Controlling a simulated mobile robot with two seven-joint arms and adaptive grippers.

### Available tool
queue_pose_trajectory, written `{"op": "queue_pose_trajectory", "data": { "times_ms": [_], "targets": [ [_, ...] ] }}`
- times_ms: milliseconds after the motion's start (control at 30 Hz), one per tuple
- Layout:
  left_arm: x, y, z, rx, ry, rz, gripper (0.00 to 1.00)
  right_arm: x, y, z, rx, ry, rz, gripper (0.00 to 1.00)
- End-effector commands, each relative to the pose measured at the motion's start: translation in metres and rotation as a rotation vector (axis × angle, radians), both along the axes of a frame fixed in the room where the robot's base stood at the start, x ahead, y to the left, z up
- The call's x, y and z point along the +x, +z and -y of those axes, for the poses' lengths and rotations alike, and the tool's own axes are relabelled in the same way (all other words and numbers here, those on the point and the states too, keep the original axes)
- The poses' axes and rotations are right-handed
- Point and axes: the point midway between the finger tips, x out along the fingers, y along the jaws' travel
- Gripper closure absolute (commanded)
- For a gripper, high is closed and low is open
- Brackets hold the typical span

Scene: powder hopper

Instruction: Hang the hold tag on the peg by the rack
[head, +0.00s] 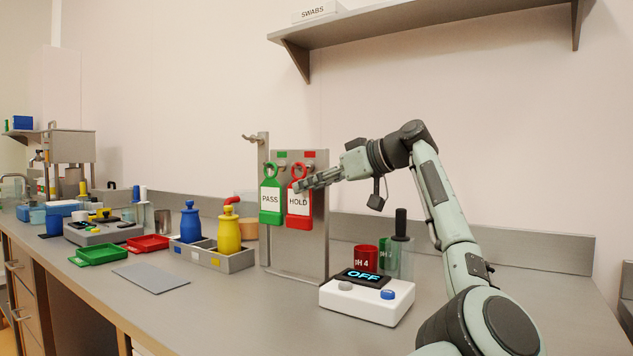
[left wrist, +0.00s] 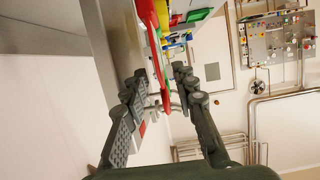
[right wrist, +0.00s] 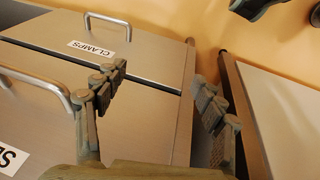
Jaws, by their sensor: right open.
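The red hold tag (head: 299,223) hangs on the upright grey rack (head: 310,256), beside the green pass tag (head: 271,200). A grey post with a peg (head: 253,139) at its top stands just left of the rack. My left gripper (head: 304,184) is at the upper part of the hold tag and covers some of it. In the left wrist view, its fingers (left wrist: 158,98) are apart, with the red tag (left wrist: 150,18) between them and a gap to the right finger. My right gripper (right wrist: 155,100) is open and empty, low down by drawer fronts.
A white device reading OFF (head: 366,298) stands before the rack, with a red pH 4 beaker (head: 366,257) behind it. A caddy with blue and yellow bottles (head: 212,256) is to the left. A shelf (head: 420,25) hangs above. In the right wrist view, a drawer labelled CLAMPS (right wrist: 120,35) is close.

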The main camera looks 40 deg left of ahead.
Motion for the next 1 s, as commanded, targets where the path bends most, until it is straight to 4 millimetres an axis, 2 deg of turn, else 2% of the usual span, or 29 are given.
{"op": "queue_pose_trajectory", "data": {
  "times_ms": [400, 600, 833, 1000],
  "targets": [
    [-0.007, -0.02, -0.057, 0.002, 0.002, 0.0, 0.72, 0.001, -0.006, 0.001, 0.003, -0.001, -0.002, 0.3],
    [-0.007, -0.024, -0.066, 0.003, 0.001, 0.0, 0.72, 0.001, -0.007, 0.001, 0.004, -0.001, -0.002, 0.3],
    [-0.007, -0.025, -0.067, 0.003, 0.001, 0.0, 0.72, 0.001, -0.007, 0.001, 0.004, -0.001, -0.001, 0.3],
    [-0.007, -0.025, -0.067, 0.003, 0.001, 0.0, 0.92, 0.001, -0.007, 0.001, 0.004, -0.001, -0.001, 0.3]
  ]
}}
